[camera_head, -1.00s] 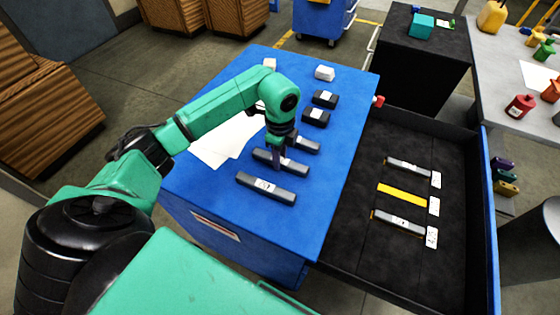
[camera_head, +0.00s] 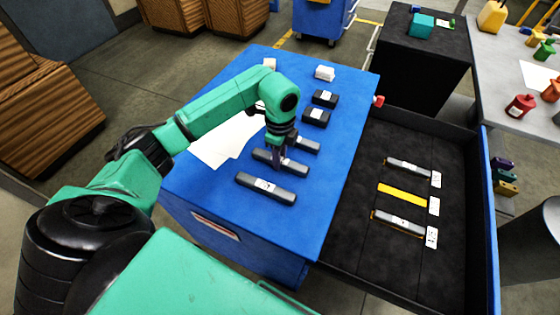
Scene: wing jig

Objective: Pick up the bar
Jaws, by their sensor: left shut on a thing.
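Three grey bars lie in a row on the blue table (camera_head: 330,185). The near bar (camera_head: 265,187) is free. My left gripper (camera_head: 278,160) points down at the middle bar (camera_head: 293,166) and is shut on it. The bar looks level and at or very near the table top; I cannot tell if it is clear of the surface. The far bar (camera_head: 308,145) is partly hidden behind my gripper. My right gripper is not in view.
Two black blocks (camera_head: 325,98) and white blocks (camera_head: 325,73) stand further back on the table. White paper (camera_head: 215,145) lies left. A black tray (camera_head: 400,265) at right holds two grey bars, a yellow strip (camera_head: 401,195) and white labels.

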